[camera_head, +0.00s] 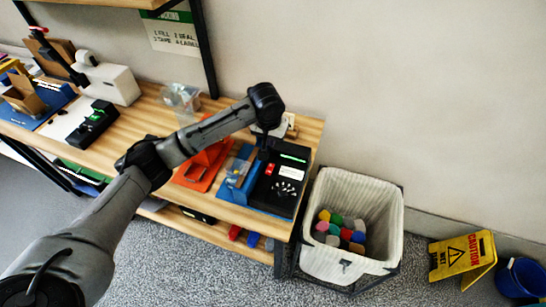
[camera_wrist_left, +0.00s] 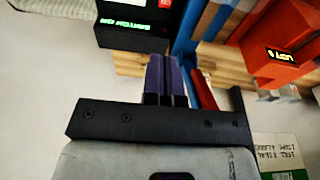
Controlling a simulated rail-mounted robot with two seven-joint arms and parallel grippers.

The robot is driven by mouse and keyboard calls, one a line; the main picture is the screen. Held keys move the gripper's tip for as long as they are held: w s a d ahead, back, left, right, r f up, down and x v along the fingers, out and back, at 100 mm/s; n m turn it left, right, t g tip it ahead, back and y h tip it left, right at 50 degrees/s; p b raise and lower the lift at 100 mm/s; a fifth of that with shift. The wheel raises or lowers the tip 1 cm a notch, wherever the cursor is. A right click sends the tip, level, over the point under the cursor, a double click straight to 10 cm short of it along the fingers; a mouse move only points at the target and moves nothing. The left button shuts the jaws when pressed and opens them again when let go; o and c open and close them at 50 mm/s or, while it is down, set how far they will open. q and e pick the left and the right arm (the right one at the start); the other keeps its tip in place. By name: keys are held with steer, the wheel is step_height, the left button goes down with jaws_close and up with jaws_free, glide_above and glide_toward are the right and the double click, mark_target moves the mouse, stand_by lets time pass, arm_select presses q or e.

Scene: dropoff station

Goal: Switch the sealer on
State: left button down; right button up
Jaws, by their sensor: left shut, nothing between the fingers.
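No device in view carries a name that I can read as the sealer. A black device (camera_head: 284,180) with a lit green display, a red part and a white label stands at the table's right end. Its display edge also shows in the left wrist view (camera_wrist_left: 135,30). My left gripper (camera_head: 263,148) is above the table at this device's back left edge. In the left wrist view its fingers (camera_wrist_left: 166,78) are shut together and empty. Contact with the device cannot be told. An orange device (camera_head: 203,165) stands to the left, its lit display showing in the wrist view (camera_wrist_left: 285,52). My right gripper is not in view.
A blue tray (camera_head: 236,178) lies between the two devices. A white machine (camera_head: 112,82) and another black device (camera_head: 93,124) stand farther left. A lined bin (camera_head: 335,262) with coloured items stands right of the table (camera_head: 225,208), near a yellow floor sign (camera_head: 462,254).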

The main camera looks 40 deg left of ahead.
mark_target(274, 164)
arm_select(q)
steer(key=f, duration=0.4)
steer(key=w+f+b, duration=0.1)
steer(key=f, duration=0.4)
steer(key=w+f, duration=0.1)
steer(key=f, duration=0.3)
steer(key=shift+w+a+f+b, duration=0.1)
steer(key=shift+a+f+b, duration=0.2)
steer(key=shift+a+b, duration=0.1)
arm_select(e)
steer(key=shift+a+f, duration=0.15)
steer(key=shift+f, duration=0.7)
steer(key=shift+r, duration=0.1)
